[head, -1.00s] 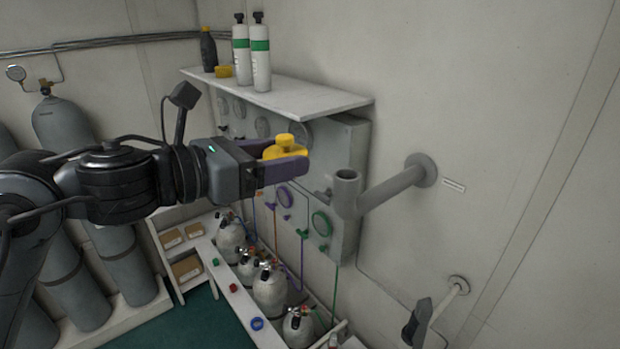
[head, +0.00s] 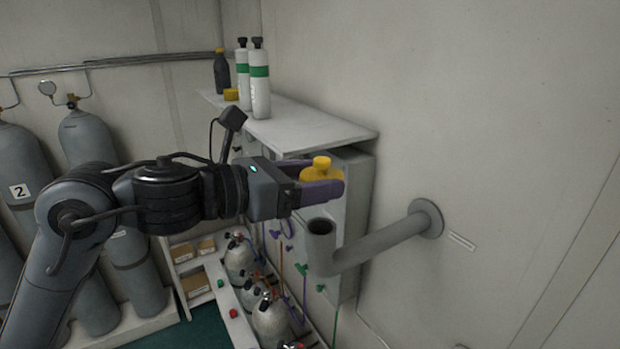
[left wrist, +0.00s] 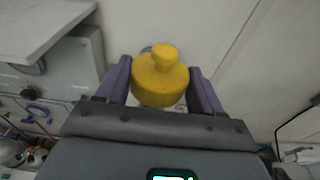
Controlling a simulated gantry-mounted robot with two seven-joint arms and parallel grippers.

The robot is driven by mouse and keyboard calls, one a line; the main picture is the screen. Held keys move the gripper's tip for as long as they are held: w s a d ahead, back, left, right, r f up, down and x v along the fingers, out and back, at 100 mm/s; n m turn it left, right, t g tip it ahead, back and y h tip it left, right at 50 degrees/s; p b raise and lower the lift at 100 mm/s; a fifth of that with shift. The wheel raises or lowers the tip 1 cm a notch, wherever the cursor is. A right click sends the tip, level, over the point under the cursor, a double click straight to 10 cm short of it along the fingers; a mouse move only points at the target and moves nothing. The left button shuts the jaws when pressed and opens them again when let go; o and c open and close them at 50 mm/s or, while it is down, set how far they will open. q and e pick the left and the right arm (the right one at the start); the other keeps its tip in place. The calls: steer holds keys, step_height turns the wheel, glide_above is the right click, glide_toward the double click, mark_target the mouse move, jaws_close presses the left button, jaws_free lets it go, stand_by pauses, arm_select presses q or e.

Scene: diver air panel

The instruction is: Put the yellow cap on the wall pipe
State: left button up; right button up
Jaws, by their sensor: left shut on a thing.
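The yellow cap (head: 321,171), a round disc with a knob on top, sits upright between the fingers of my left gripper (head: 318,180). The gripper is shut on it. The cap also shows in the left wrist view (left wrist: 160,78), between the two purple fingers. The grey wall pipe (head: 375,247) comes out of a round flange on the right wall and ends in an upright, open-topped elbow (head: 321,240). The cap is above the pipe's open mouth in the head view, apart from it. My right gripper is not in view.
A white shelf (head: 330,126) holds white-and-green bottles (head: 260,80), a dark bottle (head: 221,72) and another yellow piece (head: 231,94). Below it is a grey panel (head: 350,200). Large grey cylinders stand at left.

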arm_select(q)
steer(key=shift+w+d+f, duration=0.1)
steer(key=shift+f, duration=0.25)
steer(key=shift+f+b, duration=1.75)
steer(key=shift+f, duration=0.6)
steer(key=shift+f+b, duration=0.2)
steer(key=shift+b, duration=0.1)
